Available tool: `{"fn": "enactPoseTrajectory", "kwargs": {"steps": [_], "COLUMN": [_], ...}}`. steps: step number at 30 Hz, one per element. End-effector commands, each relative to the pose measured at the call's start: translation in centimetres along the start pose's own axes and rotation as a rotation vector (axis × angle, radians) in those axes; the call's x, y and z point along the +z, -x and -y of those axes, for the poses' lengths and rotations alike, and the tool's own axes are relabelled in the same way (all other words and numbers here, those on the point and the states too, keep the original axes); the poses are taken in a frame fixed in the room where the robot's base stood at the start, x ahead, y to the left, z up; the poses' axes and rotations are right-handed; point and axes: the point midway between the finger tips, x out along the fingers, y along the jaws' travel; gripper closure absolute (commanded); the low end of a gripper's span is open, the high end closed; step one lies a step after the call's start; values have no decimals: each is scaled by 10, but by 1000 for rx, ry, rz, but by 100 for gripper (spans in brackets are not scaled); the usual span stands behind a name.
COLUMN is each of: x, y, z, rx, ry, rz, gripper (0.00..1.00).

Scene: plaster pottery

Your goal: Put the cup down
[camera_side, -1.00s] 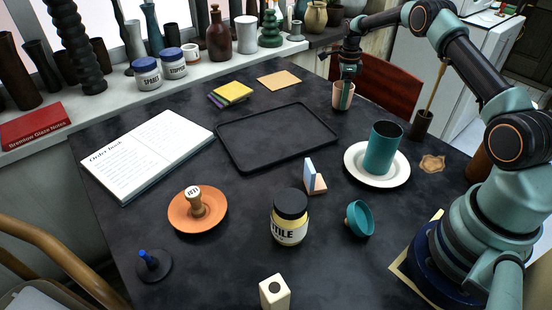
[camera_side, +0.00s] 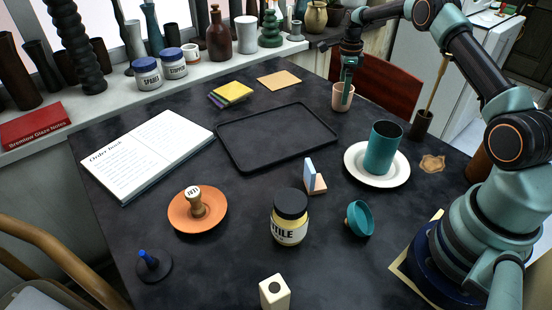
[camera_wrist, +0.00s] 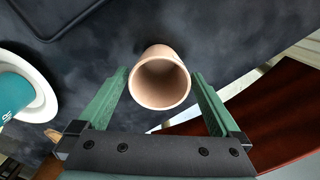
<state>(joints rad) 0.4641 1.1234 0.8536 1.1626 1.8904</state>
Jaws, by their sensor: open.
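A small pinkish-beige cup (camera_side: 338,98) stands upright on the dark table at its far right edge, beyond the black tray. My gripper (camera_side: 346,96) is at this cup, and one green finger covers part of its side. In the wrist view the cup (camera_wrist: 160,82) shows its open, empty mouth between the two fingers of my gripper (camera_wrist: 160,74). The fingers are spread, with a gap visible on each side of the cup. The cup's base is mostly hidden in the wrist view.
A teal cylinder (camera_side: 383,150) stands on a white plate (camera_side: 352,169) nearer me. The black tray (camera_side: 233,163) is empty. A brown-red chair (camera_side: 390,88) is just past the table edge by the cup. A brush holder (camera_side: 422,124) stands to the right.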

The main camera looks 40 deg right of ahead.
Motion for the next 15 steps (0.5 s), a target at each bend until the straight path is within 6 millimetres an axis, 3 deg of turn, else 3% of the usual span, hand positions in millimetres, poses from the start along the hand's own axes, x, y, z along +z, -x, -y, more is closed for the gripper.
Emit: {"fn": "enactPoseTrajectory", "kwargs": {"steps": [9, 15], "x": [0, 0], "y": [66, 88], "z": [1, 0], "rx": [-3, 0], "ry": [0, 0], "rz": [1, 0], "gripper": [0, 0]}}
